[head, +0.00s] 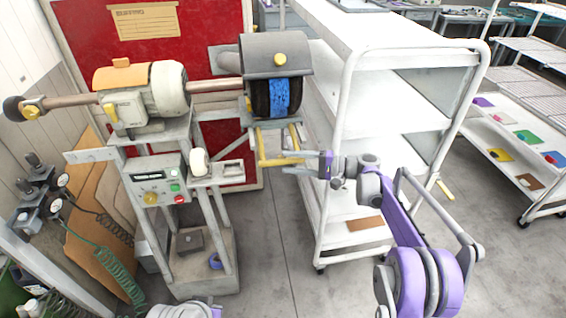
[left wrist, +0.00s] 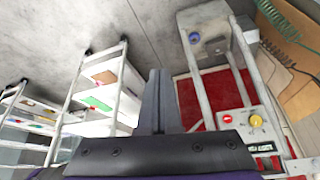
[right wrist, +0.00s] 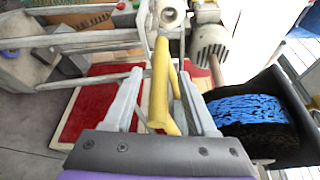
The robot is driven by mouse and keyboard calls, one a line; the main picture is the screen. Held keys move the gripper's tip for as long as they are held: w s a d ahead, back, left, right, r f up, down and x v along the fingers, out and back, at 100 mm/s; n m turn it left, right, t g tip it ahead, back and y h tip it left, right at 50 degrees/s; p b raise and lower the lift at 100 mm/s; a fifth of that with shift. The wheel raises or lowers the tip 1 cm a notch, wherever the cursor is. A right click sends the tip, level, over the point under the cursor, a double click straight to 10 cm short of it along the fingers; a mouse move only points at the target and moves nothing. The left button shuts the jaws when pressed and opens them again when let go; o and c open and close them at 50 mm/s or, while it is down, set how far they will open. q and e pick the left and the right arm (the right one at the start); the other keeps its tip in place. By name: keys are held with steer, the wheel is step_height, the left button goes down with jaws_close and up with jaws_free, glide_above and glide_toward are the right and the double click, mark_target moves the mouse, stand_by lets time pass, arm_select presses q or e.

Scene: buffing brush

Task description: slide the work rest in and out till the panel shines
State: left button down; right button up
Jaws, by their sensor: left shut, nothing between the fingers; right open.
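The buffing machine stands at the left in the head view, with a dark round brush (head: 262,98) under a grey hood (head: 275,55). A blue patch (head: 280,96) shows on the brush; in the right wrist view it looks rough (right wrist: 255,108). The yellow work rest (head: 262,150) sits below the brush. My right gripper (head: 288,162) is open beside it. In the right wrist view a yellow bar (right wrist: 160,85) of the rest passes between its spread fingers. My left gripper (left wrist: 157,98) is shut and empty, away from the machine's stand. I cannot make out a separate panel.
A white shelf cart (head: 345,110) stands close behind my right arm. A control box (head: 158,188) with knob and buttons is on the stand. A red board (head: 200,50) is behind. Coiled hoses (head: 110,265) hang at left. The floor (head: 275,255) in front is clear.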

steer(key=s+d, duration=0.1)
steer(key=d, duration=0.6)
steer(key=shift+d+r+b, duration=0.25)
steer(key=shift+d+b, duration=0.05)
steer(key=shift+d, duration=0.1)
